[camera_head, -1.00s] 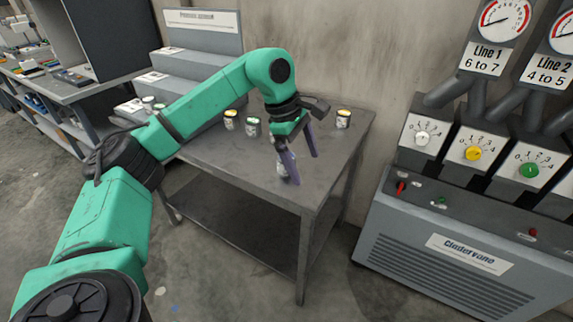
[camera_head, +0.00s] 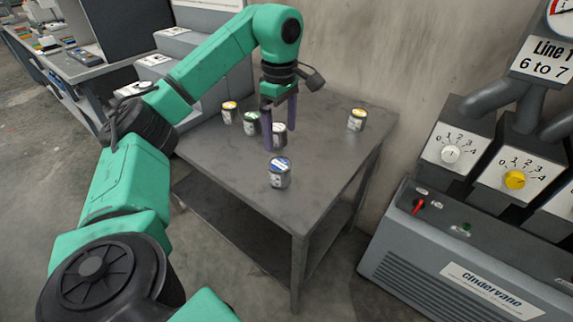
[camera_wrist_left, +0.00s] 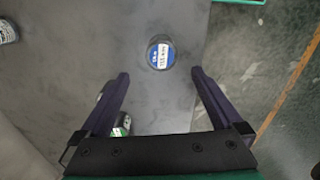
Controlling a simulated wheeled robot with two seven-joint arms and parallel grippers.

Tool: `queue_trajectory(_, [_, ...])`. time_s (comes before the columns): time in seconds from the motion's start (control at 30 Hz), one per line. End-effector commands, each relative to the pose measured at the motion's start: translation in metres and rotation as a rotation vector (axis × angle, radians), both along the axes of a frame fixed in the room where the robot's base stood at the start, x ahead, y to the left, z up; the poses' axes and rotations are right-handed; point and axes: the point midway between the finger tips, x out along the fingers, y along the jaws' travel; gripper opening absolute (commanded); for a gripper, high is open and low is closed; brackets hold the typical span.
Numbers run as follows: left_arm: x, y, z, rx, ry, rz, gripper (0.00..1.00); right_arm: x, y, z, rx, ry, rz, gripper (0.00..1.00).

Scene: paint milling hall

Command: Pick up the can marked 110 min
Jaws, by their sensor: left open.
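Several small cans stand upright on the grey table (camera_head: 225,160). A blue-lidded can (camera_head: 279,176) stands nearest the front; its lid also shows in the left wrist view (camera_wrist_left: 161,53), with print too small to read surely. Behind it are a white-lidded can (camera_head: 280,133), a green-lidded can (camera_head: 251,124) and a yellow-lidded can (camera_head: 229,113). Another yellow-lidded can (camera_head: 356,121) stands at the right. My left gripper (camera_head: 279,140) is open, fingers pointing down, behind the blue-lidded can and partly in front of the white-lidded one. My right gripper is out of view.
A stepped grey rack (camera_head: 205,75) stands behind the table at the left, and the wall is behind. A grey console with dials (camera_head: 452,240) stands to the right. The table's right part is mostly clear.

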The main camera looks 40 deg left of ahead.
Motion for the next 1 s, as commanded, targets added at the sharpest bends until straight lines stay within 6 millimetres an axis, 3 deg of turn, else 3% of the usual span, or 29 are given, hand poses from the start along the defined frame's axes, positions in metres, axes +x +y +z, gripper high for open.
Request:
queue_trajectory(0.03, [-0.001,0.000,-0.028,0.000,0.005,-0.001,1.00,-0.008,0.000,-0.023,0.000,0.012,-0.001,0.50])
queue_trajectory(0.2, [-0.001,0.001,-0.054,0.002,0.004,0.001,1.00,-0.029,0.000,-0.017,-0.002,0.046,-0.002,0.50])
queue_trajectory(0.37, [-0.001,0.001,-0.073,0.001,0.004,0.001,1.00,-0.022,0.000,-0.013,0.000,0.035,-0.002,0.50])
queue_trajectory(0.53, [-0.001,0.003,-0.106,0.001,0.004,0.000,1.00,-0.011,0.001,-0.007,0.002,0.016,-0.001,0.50])
queue_trajectory(0.8, [0.000,0.002,-0.114,0.000,-0.001,0.000,1.00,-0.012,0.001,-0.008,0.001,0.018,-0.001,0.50])
queue_trajectory(1.0, [0.000,0.002,-0.114,0.000,-0.001,0.000,0.23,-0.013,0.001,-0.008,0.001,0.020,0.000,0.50])
